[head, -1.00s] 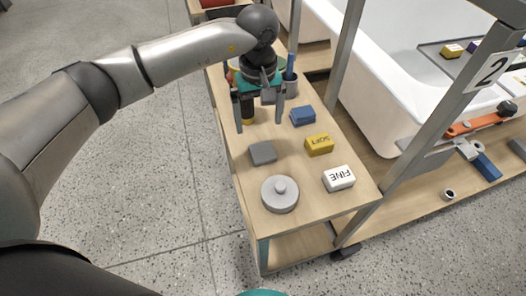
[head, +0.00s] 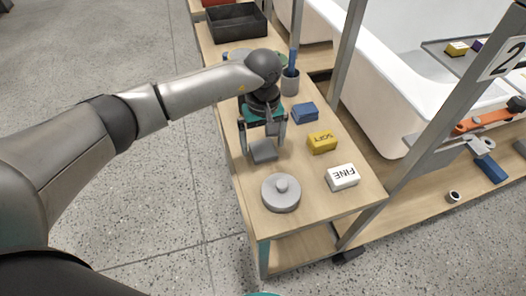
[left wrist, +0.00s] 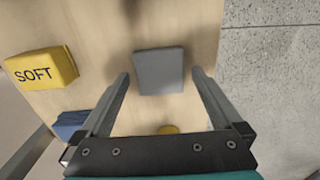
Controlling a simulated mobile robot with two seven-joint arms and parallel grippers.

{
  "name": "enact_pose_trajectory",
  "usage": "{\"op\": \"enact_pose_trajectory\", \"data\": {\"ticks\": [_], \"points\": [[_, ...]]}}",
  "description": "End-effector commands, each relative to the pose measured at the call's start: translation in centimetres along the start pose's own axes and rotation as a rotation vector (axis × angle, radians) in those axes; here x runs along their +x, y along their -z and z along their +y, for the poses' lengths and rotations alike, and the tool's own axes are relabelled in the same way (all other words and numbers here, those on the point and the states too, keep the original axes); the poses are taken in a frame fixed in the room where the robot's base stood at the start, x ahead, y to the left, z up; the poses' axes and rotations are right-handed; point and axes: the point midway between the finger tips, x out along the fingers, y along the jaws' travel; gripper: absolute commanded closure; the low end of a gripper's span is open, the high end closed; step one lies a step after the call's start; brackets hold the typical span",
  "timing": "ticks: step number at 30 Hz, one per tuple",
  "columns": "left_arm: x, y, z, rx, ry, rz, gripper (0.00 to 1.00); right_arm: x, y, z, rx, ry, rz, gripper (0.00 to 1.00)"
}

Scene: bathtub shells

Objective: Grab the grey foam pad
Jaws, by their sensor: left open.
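The grey foam pad (head: 263,151) lies flat on the wooden bench top, left of the yellow block. It also shows in the left wrist view (left wrist: 159,71), just ahead of the fingertips and between their lines. My left gripper (head: 264,147) is open, its two fingers spread on either side of the pad's far part in the head view. In the left wrist view the open fingers (left wrist: 160,75) hold nothing, and I cannot tell whether they touch the pad. My right gripper is not in view.
A yellow SOFT block (head: 322,142), a blue block (head: 305,113), a white FINE block (head: 342,177) and a round grey lidded disc (head: 281,192) stand nearby. A cup with a blue tool (head: 290,82) and a dark tray (head: 237,20) are farther back.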

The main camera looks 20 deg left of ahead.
Motion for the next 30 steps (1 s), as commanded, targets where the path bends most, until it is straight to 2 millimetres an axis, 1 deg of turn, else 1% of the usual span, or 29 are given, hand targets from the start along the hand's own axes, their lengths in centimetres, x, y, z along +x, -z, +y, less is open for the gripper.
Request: {"op": "enact_pose_trajectory", "data": {"ticks": [1, 3, 12, 30], "points": [[0.47, -0.04, 0.04, 0.0, -0.001, -0.001, 0.0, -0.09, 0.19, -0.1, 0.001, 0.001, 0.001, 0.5], [0.75, -0.05, 0.05, 0.001, -0.001, -0.001, 0.0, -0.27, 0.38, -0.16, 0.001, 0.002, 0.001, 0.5], [0.85, -0.03, 0.05, 0.001, -0.002, 0.0, 0.0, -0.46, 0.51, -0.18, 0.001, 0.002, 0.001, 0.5], [0.82, 0.0, 0.02, 0.0, -0.001, 0.0, 0.68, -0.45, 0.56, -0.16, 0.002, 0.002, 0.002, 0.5]]}}
